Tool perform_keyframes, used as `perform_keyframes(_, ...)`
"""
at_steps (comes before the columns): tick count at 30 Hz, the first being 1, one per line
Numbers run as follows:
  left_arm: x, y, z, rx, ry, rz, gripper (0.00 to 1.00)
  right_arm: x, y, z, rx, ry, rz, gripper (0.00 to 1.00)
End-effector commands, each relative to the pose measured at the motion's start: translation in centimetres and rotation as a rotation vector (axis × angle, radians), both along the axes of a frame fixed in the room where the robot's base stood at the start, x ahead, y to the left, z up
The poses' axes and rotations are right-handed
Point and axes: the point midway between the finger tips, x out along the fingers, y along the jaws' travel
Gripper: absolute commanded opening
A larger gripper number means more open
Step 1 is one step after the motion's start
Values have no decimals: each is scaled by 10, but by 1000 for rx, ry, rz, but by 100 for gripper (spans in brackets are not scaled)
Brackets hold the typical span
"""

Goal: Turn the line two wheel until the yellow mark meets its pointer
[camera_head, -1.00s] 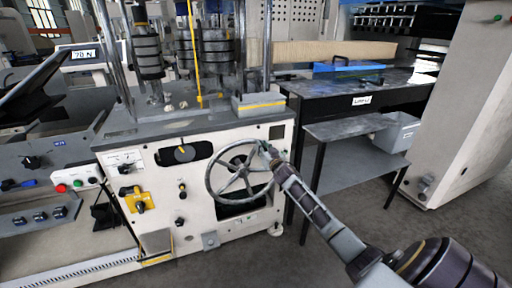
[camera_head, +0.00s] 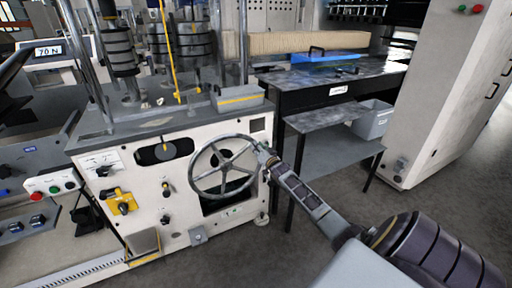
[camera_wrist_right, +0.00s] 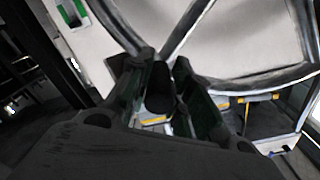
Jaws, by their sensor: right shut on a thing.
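The grey spoked handwheel (camera_head: 225,167) is on the white front panel of the machine. The dial's pointer is too small to make out. I cannot tell which line the wheel belongs to. My left gripper is not in view.
A yellow switch (camera_head: 124,204) and small black knobs are left of the wheel. A low grey table (camera_head: 326,115) with a grey bin (camera_head: 373,120) stands right of the machine, behind my right arm. Bare floor lies in front.

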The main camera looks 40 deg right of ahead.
Motion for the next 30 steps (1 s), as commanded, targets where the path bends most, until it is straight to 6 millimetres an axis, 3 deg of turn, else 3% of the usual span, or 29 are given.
perform_keyframes(10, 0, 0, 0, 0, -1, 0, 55, 0, -2, 0, 2, -1, -3, 0)
perform_keyframes(11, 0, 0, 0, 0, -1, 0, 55, 0, -2, 0, 2, -1, -3, 22)
perform_keyframes(16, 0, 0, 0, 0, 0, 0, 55, 0, -2, 0, 2, -1, -1, 43)
perform_keyframes(30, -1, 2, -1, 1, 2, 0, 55, -2, 0, 0, 2, 0, 0, 43)
